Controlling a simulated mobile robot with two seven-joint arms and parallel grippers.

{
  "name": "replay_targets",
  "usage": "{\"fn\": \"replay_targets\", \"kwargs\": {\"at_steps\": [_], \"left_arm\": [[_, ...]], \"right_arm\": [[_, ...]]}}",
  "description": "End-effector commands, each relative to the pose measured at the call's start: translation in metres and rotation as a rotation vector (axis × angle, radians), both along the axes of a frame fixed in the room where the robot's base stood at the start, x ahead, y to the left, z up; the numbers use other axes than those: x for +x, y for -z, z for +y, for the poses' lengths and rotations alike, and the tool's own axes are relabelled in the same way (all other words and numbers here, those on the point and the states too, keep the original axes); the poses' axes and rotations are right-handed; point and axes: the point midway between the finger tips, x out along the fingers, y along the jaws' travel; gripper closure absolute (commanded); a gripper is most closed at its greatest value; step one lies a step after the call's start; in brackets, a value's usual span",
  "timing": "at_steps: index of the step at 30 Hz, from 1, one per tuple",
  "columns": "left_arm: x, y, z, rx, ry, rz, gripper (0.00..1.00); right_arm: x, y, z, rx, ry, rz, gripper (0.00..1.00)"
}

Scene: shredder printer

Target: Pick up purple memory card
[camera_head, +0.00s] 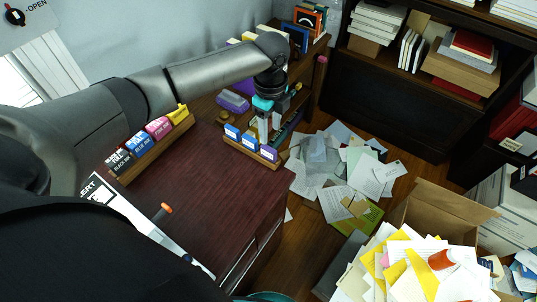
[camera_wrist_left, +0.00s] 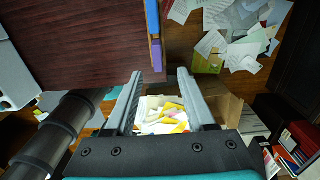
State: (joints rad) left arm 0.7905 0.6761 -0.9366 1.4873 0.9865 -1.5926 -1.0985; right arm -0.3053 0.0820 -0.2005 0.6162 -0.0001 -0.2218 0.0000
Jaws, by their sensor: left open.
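A purple memory card (camera_head: 268,153) stands at the right end of a small wooden holder (camera_head: 248,157) on the dark red desk. Two blue cards (camera_head: 241,137) stand to its left in the same holder. My left gripper (camera_head: 269,128) is open and points down just above and behind the purple card. In the left wrist view its spread fingers (camera_wrist_left: 160,75) have no card between them. My right gripper is not in view.
Another holder with black, blue, pink and yellow cartridges (camera_head: 155,148) stands on the desk's left. A screwdriver (camera_head: 162,212) lies near the front. Papers (camera_head: 340,170) litter the floor, and a cardboard box (camera_head: 435,215) stands right. The desk's middle (camera_head: 200,180) is clear.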

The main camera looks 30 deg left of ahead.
Motion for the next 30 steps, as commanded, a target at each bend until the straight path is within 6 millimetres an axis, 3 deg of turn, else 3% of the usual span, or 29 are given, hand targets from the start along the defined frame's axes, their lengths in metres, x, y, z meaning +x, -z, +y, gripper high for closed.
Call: {"fn": "replay_targets", "kwargs": {"at_steps": [3, 11, 21, 30], "left_arm": [[0.0, 0.023, 0.0, 0.0, -0.001, 0.001, 0.45], [-0.001, 0.042, 0.0, 0.0, 0.0, 0.0, 0.45], [-0.005, 0.087, 0.001, 0.001, -0.001, 0.0, 0.45], [-0.005, 0.09, 0.001, 0.001, 0.001, -0.002, 0.46]], "right_arm": [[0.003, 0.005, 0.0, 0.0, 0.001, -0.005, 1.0], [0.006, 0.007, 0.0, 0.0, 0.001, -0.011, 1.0], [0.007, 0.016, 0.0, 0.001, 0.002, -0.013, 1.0], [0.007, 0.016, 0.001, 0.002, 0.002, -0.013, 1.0]]}}
